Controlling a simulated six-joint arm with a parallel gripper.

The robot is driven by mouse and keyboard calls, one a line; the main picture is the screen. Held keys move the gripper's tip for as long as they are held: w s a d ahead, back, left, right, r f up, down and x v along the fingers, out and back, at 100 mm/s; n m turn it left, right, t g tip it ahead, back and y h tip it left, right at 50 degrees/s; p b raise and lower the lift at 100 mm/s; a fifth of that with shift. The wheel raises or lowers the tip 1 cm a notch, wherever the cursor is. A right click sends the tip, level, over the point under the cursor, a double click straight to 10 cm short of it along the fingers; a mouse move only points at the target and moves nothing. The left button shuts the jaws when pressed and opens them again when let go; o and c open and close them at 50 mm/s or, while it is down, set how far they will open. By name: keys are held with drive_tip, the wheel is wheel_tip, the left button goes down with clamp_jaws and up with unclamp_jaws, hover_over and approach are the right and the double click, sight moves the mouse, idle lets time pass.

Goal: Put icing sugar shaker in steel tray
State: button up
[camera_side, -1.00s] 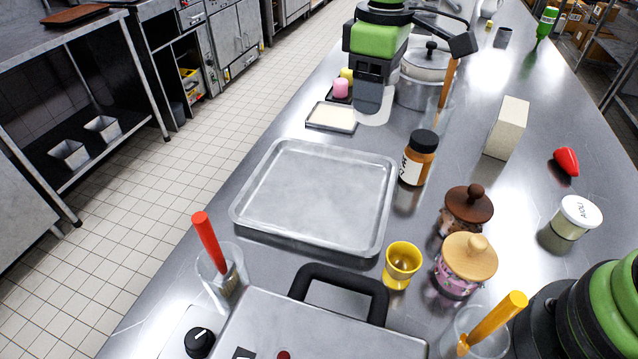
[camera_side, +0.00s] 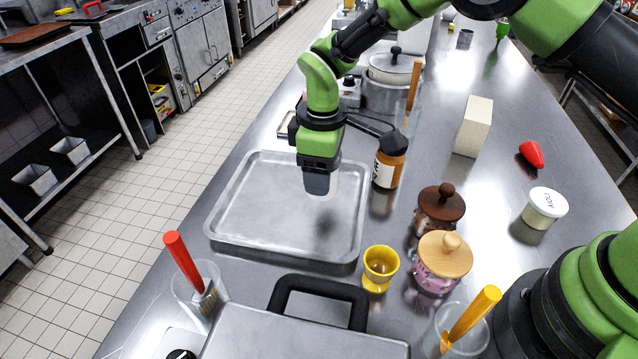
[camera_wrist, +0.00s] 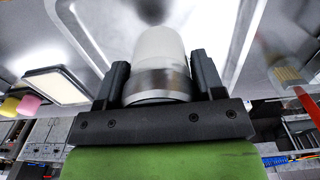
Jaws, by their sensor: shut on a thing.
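The steel tray (camera_side: 258,208) is a shallow, rounded rectangle on the steel counter, left of centre in the side view. My gripper (camera_side: 319,190) is above the right half of the tray, pointing down. In the wrist view my gripper (camera_wrist: 160,82) is shut on the icing sugar shaker (camera_wrist: 159,52), a whitish cylinder with a metal band, between its two dark fingers. In the side view the shaker is mostly hidden by the gripper. A dark reflection lies on the tray below it, and I cannot tell if it touches the tray.
An orange bottle with a black cap (camera_side: 389,163) stands just right of the tray. A yellow cup (camera_side: 380,268) and two lidded jars (camera_side: 440,207) are near its front right. A black-handled steel appliance (camera_side: 290,335) is in front. A pot (camera_side: 388,95) stands behind.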

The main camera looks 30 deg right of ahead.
drive_tip(key=shift+f, duration=1.8)
drive_tip(key=o, duration=1)
drive_tip(key=shift+f, duration=0.15)
